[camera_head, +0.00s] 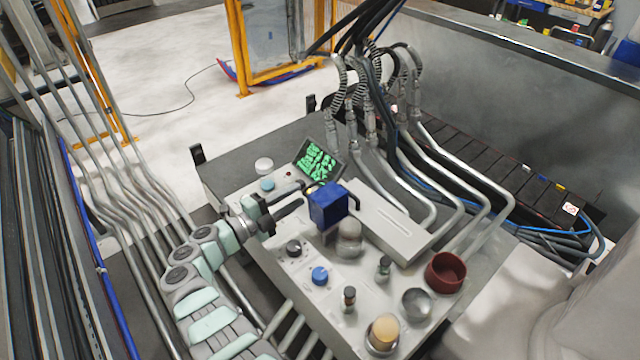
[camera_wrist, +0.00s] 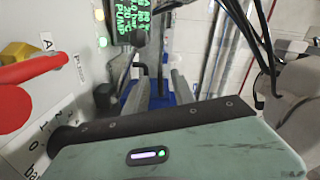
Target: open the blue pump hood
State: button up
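The blue pump hood (camera_head: 328,203) is a small blue box on the grey control panel, left of a raised pale block. My gripper (camera_head: 300,197) comes in from the left, with its two dark fingers pointing at the hood's left side. In the wrist view the fingers (camera_wrist: 163,88) stand apart, with a gap between them. Part of the blue hood (camera_wrist: 155,99) shows beyond and between them. I cannot tell whether the fingertips touch the hood. What lies under the hood is hidden.
A screen with green text (camera_head: 318,161) stands behind the hood. Knobs, a blue button (camera_head: 320,275), a dark red cup (camera_head: 446,272) and a metal cup (camera_head: 416,304) are on the panel in front. Hoses and pipes (camera_head: 375,130) rise behind and to the right.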

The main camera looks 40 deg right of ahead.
aim_at(319, 181)
jog(key=d+b, duration=0.1)
jog(key=d, duration=0.5)
jog(key=d+b, duration=0.1)
jog(key=d, duration=0.2)
jog(key=shift+s+d+b, duration=0.2)
jog(key=shift+s+b, duration=0.1)
jog(key=shift+b, duration=0.05)
grip_shut()
jog(key=shift+r, duration=0.1)
dwell(0.7)
